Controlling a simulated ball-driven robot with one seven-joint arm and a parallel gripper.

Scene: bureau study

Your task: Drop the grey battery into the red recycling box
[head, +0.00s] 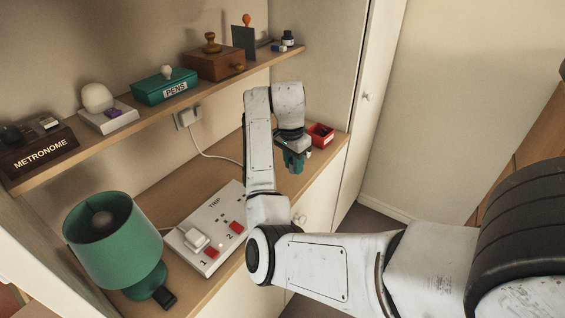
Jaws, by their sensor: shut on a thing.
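The red recycling box (321,130) is a small open box at the right end of the lower wooden counter, partly behind my gripper. My gripper (294,163) has green fingers, points down over the counter, and is just left of and in front of the box in the head view. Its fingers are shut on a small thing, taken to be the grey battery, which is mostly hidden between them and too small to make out. No other grey battery shows on the counter.
The counter (178,194) holds a green lamp (112,236) and a white switch panel (211,233) marked TRIP with red switches. A cable runs from a wall socket (187,117). The upper shelf (150,122) carries a metronome box, a green PENS box (165,86) and a wooden box (213,65).

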